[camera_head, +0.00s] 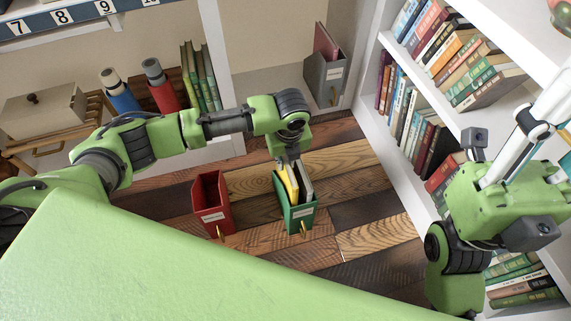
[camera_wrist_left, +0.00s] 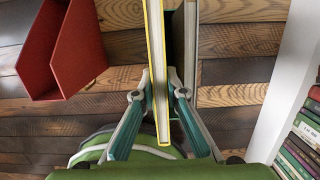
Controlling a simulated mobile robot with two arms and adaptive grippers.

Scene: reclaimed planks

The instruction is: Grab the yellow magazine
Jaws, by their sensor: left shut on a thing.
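The yellow magazine (camera_head: 290,186) stands in the green magazine file (camera_head: 299,220) on the plank floor, beside a grey volume (camera_head: 304,183). My left gripper (camera_head: 288,163) reaches down to the top of the file. In the left wrist view its two fingers (camera_wrist_left: 160,95) are closed on both faces of the yellow magazine (camera_wrist_left: 157,60), seen edge-on. The grey volume (camera_wrist_left: 190,45) is just right of it there. The magazine's lower part is hidden inside the file. My right arm shows at the right of the head view, but its gripper does not.
A red magazine file (camera_head: 211,205), seemingly empty, stands left of the green one. A grey file (camera_head: 325,78) with a dark red volume (camera_head: 326,42) is against the back wall. A white bookcase (camera_head: 372,100) full of books is on the right. Plank floor around the files is clear.

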